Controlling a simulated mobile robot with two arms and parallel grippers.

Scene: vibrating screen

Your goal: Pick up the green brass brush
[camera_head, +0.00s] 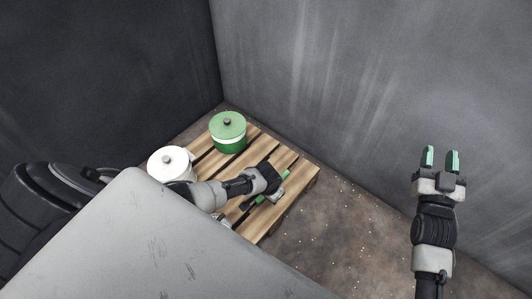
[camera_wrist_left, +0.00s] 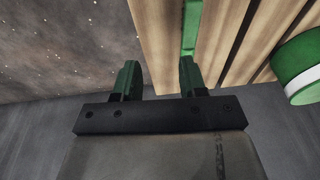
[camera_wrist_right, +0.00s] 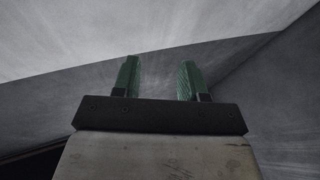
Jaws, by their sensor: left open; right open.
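The green brass brush shows in the left wrist view as a narrow green strip (camera_wrist_left: 190,32) lying along the wooden pallet. Its lower end passes behind the right finger, and no bristles can be made out. My left gripper (camera_wrist_left: 157,72) is open above the pallet's edge, with the strip in line with its right finger. In the head view my left gripper (camera_head: 270,183) is over the pallet's right part, and green pieces beside it cannot be told apart as brush or fingers. My right gripper (camera_head: 440,160) is open and empty, off to the right, pointing up in the picture.
The slatted wooden pallet (camera_head: 297,192) stands in a corner between dark grey walls. A green lidded pot (camera_head: 228,137) and a white lidded pot (camera_head: 165,165) stand on it. A large grey surface covers the lower left. Speckled brown floor (camera_head: 345,215) is free right of the pallet.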

